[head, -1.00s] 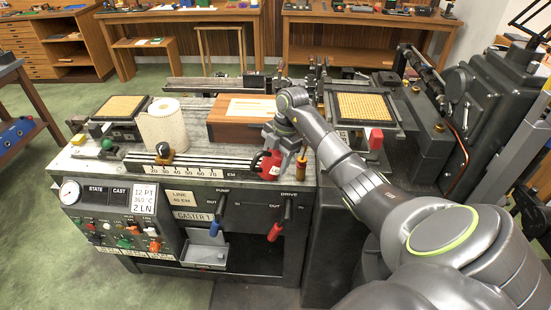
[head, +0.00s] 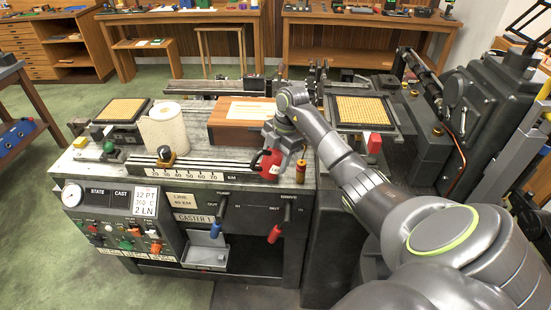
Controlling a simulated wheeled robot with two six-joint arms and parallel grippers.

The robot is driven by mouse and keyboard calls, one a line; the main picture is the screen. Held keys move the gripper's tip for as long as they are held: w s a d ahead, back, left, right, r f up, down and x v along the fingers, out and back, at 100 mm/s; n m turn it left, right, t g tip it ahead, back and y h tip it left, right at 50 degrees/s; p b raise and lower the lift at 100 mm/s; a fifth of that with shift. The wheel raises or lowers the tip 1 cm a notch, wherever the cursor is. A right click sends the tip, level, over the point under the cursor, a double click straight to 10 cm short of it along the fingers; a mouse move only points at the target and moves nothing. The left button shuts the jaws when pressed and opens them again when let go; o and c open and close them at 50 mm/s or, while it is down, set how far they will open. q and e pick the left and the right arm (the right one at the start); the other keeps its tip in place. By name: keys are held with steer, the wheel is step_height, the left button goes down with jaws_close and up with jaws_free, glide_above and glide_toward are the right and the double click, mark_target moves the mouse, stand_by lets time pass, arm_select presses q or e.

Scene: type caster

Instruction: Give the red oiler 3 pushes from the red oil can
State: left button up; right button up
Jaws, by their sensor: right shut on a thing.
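The red oil can (head: 268,164) is in my right gripper (head: 273,148), at the front right of the caster's top. My right gripper is shut on it. A small brass-coloured cylinder (head: 301,170) with a reddish tint stands just right of the can; it may be the red oiler, but it is too small to be sure. The can and this cylinder look apart. The can's spout cannot be made out. My left gripper is not in view.
A paper roll (head: 165,128) and a wooden box (head: 238,113) stand on the caster's top behind the can. A numbered scale bar (head: 190,164) runs along the front. A red block (head: 375,143) is at the right. Levers (head: 284,212) hang in front.

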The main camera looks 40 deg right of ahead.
steer(key=shift+r, duration=0.1)
steer(key=p+v, duration=0.2)
steer(key=a+p+v, duration=0.1)
steer(key=p+v, duration=0.1)
steer(key=v, duration=0.1)
steer(key=shift+w, duration=0.2)
stand_by(0.5)
